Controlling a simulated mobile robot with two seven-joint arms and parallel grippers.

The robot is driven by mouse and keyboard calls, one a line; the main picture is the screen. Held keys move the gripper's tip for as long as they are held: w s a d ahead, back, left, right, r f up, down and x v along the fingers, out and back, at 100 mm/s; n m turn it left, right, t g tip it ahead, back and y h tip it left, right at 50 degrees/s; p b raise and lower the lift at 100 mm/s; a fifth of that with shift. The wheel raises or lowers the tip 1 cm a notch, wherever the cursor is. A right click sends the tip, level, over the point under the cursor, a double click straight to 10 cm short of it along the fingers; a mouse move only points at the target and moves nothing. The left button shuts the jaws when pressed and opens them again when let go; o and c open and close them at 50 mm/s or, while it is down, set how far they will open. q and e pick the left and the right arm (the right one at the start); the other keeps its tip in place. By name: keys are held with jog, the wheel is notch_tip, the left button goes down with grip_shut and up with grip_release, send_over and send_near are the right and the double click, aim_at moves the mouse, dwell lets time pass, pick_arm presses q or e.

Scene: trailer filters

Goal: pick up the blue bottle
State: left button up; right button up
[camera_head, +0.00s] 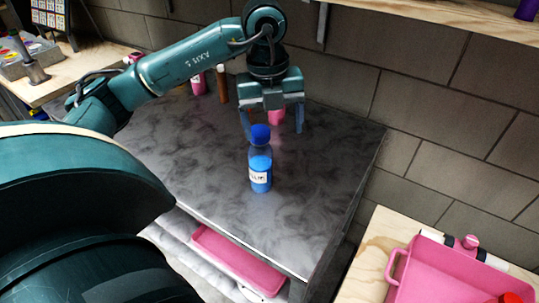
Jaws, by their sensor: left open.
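The blue bottle (260,171) stands upright on the dark grey marbled tabletop (200,150), near the middle. It has a blue cap, a clear upper part and a white label with dark lettering. My left gripper (272,126) points down just behind and above the bottle. Its two fingers are spread apart, one on each side of the cap as seen in the picture. I see no contact with the bottle. My right gripper is not in view.
Behind my left gripper, a pink object (276,116), a brown cylinder (222,85) and a pink bottle (198,83) stand at the table's back. A pink tray (238,262) lies below the tabletop's front edge. A pink bin (450,275) stands on a wooden surface at right.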

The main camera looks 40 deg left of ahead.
aim_at(257, 134)
pick_arm(q)
jog(key=a+r+n+y, duration=0.2)
jog(key=a, duration=0.2)
jog(key=f, duration=0.2)
jog(key=f+b, duration=0.1)
jog(key=f, duration=0.1)
jog(key=w+a+f, duration=0.1)
jog(key=f, duration=0.1)
jog(key=shift+a+f+b, duration=0.1)
jog(key=shift+f+b, duration=0.2)
jog(key=shift+w+a+f+p, duration=0.15)
jog(key=shift+w+f, duration=0.1)
jog(key=shift+f, duration=0.7)
jog(key=shift+w+a+f+p, duration=0.15)
jog(key=shift+w+f, duration=0.15)
jog(key=shift+f, duration=0.7)
jog(key=shift+w+a+f+p, duration=0.15)
jog(key=shift+w+f, duration=0.1)
jog(key=shift+f, duration=0.7)
jog(key=c, duration=1.6)
jog(key=shift+r, duration=0.1)
